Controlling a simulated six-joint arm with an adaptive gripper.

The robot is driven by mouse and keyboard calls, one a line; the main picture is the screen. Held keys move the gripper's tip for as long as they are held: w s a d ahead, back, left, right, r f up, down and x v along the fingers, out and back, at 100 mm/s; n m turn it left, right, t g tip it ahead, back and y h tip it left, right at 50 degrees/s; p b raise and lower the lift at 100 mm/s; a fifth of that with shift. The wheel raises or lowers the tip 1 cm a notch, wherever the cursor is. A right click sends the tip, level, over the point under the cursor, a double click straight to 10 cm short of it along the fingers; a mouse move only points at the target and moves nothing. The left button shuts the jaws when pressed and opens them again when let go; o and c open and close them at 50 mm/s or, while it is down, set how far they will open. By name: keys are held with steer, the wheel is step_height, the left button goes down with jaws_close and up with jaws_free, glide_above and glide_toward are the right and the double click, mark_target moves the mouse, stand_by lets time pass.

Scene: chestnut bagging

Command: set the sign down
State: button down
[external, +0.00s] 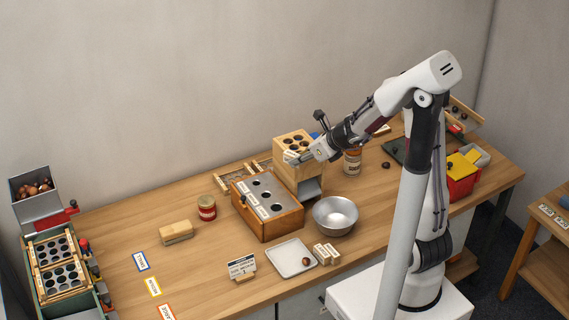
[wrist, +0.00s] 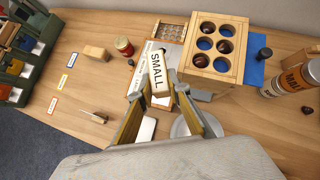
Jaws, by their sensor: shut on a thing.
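My gripper (external: 305,156) is shut on a small wooden sign and holds it up beside the tall wooden block with holes (external: 296,140). In the wrist view the sign (wrist: 159,73) reads "SMALL" and sits between the two fingertips (wrist: 160,84). It is raised above the wooden box with a grey holed top (external: 268,192). That box has pale labels (external: 250,200) along its left side. Other wooden signs (external: 328,253) lie near the front, beside the white tray. In the wrist view the held sign and fingers hide much of the grey-topped box.
A metal bowl (external: 335,215) and a white tray (external: 291,258) holding one chestnut stand in front. A small standing placard (external: 241,267), a red tin (external: 206,208) and a wooden block (external: 176,232) are to the left. An orange-labelled jar (external: 352,160) stands right. Bare table lies left of centre.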

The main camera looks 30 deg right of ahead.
steer(key=w+a+f+n+g+y, duration=0.1)
steer(key=w+a+f+n, duration=0.2)
steer(key=a, duration=1.3)
steer(key=w+a+f+n+g+y, duration=0.2)
steer(key=w+a+f, duration=0.3)
steer(key=a, duration=1.2)
steer(key=w+a+f+n+g+y, duration=0.1)
steer(key=w+a+f+n, duration=0.2)
steer(key=a, duration=1.3)
steer(key=shift+w+a+f+n+g, duration=0.25)
steer(key=shift+w+f, duration=0.85)
steer(key=shift+f, duration=0.65)
steer(key=shift+f, duration=3.15)
steer(key=shift+f, duration=1.85)
steer(key=shift+f, duration=0.1)
